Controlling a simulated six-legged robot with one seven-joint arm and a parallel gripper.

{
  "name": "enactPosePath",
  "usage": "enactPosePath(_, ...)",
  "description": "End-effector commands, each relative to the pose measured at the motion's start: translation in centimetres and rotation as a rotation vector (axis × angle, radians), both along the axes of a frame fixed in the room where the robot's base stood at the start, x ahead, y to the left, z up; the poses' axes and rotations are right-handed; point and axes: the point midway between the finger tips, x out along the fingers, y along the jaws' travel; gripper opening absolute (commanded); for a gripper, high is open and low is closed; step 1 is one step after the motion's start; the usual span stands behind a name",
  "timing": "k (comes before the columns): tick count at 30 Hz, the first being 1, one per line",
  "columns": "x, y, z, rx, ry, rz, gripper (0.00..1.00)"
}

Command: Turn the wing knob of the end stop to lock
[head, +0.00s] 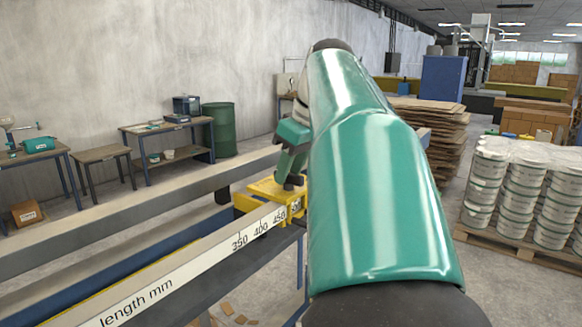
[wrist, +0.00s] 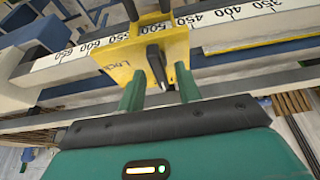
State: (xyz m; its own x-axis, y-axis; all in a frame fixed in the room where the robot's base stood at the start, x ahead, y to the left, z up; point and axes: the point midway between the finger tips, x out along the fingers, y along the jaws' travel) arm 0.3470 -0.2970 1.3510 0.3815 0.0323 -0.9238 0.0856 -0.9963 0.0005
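The yellow end stop (wrist: 120,60) sits on the rail with the length scale, by the 500 mark in the wrist view. It carries the word "Lock" and a black wing knob (wrist: 155,60). The knob's long wing points down the picture and slightly right. My gripper (wrist: 159,72) is open, with one green finger on each side of the knob; I cannot tell if either touches it. In the head view the yellow end stop (head: 262,189) is partly hidden by my arm, and my gripper (head: 291,150) is just above it.
The scale rail (head: 180,277) runs from the lower left towards the end stop. A long grey beam (head: 130,204) lies behind it. Stacked white buckets (head: 520,190) and piled boards (head: 430,130) stand to the right, apart from the rail.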

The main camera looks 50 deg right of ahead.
Motion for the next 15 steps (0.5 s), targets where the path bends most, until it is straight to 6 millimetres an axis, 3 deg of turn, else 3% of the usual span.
enactPosePath(1, -0.01, -0.01, 0.01, 0.0, 0.0, 0.0, 0.25)
enactPosePath(5, -0.02, -0.01, 0.02, 0.0, 0.0, 0.0, 0.0)
enactPosePath(15, -0.04, 0.03, 0.05, 0.0, 0.0, -0.02, 0.0)
